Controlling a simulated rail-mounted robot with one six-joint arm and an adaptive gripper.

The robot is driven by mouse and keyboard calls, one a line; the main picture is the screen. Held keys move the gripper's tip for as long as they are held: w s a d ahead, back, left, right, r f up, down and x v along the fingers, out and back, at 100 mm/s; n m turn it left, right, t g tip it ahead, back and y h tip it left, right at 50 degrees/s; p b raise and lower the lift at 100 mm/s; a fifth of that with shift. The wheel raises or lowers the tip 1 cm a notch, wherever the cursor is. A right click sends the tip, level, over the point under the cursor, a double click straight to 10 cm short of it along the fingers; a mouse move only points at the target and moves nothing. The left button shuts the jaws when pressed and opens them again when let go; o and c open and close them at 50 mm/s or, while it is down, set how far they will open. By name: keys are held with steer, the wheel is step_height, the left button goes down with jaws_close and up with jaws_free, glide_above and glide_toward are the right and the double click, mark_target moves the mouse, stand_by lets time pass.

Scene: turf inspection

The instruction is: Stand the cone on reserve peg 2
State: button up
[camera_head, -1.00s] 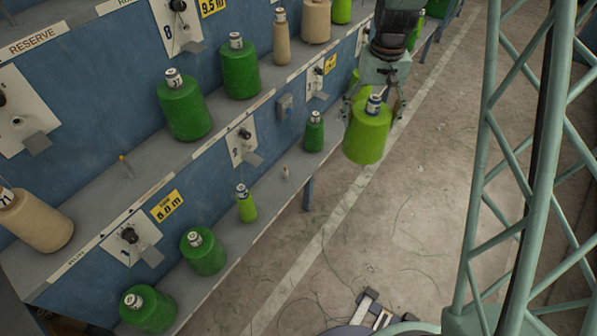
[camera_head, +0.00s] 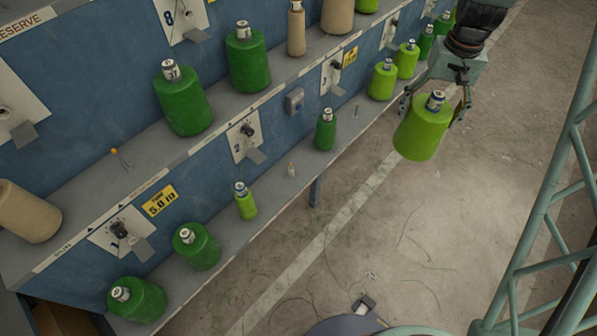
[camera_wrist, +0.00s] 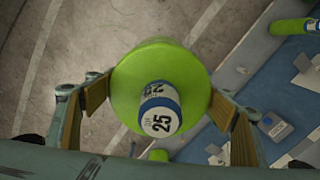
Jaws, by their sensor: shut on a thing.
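My gripper (camera_head: 435,108) is shut on a lime-green cone (camera_head: 420,135) and holds it upright above the floor, clear of the shelves. In the wrist view the cone (camera_wrist: 125,75) sits between the two finger pads, and its white-and-blue tube top reads 25. A bare peg with an orange tip (camera_head: 121,158) stands on the upper shelf, between a tan cone (camera_head: 28,212) and a dark green cone (camera_head: 184,105). The RESERVE sign (camera_head: 27,23) is at the upper left above that shelf. I cannot read a peg number there.
The lower shelf (camera_head: 225,243) carries several green cones and a bare pale peg (camera_head: 291,170). More cones stand on both shelves toward the back. A green lattice mast (camera_head: 545,225) is at the right. The floor (camera_head: 400,220) between is open.

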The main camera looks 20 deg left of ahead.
steer(key=shift+w+d, duration=0.3)
steer(key=shift+d, duration=0.1)
steer(key=shift+a, duration=0.1)
steer(key=w+a+f+n+b, duration=0.2)
steer(key=w+a+f+n, duration=0.15)
steer(key=a+f, duration=0.45)
steer(key=w+a+f+n+b, duration=0.15)
steer(key=a+f+n, duration=0.25)
steer(key=a, duration=0.8)
steer(key=s+a+f+n+b, duration=0.1)
steer(key=a+f+n, duration=0.2)
steer(key=a+f, duration=0.2)
steer(key=s+a+f+n+b, duration=0.1)
steer(key=a+f+n, duration=0.2)
steer(key=a, duration=0.8)
steer(key=s+a+f+n+b, duration=0.1)
steer(key=a+f+n, duration=0.2)
steer(key=a+f, duration=0.5)
steer(key=shift+s+a, duration=0.15)
steer(key=shift+a, duration=0.45)
steer(key=shift+r+n, duration=0.1)
steer(key=shift+n, duration=0.15)
